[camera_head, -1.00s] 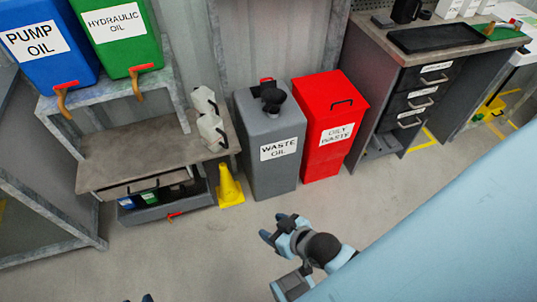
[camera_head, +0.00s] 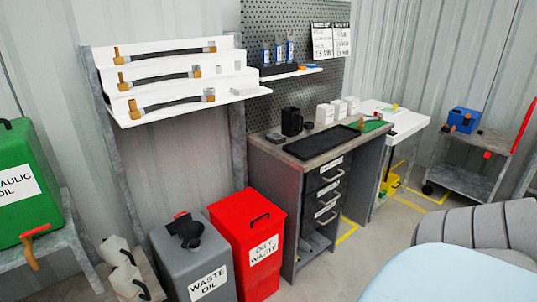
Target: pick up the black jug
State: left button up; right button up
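The black jug (camera_head: 291,121) stands upright on the left part of the workbench top (camera_head: 268,147), close to the perforated back panel. It is small in the view, and its handle is hard to make out. Nothing touches it from above. Neither of my grippers shows in the head view now.
A black tray (camera_head: 322,142) lies in front of the jug, with white boxes (camera_head: 325,114) to its right. A shelf with blue bottles (camera_head: 278,53) hangs above. The red oily waste bin (camera_head: 248,228) and grey waste oil bin (camera_head: 193,264) stand left of the bench.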

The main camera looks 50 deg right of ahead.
aim_at(291, 116)
jog(key=z, duration=1.85)
jog(key=i+u, duration=0.15)
jog(key=u, duration=0.3)
jog(key=i+u, duration=0.2)
jog(key=u, duration=0.25)
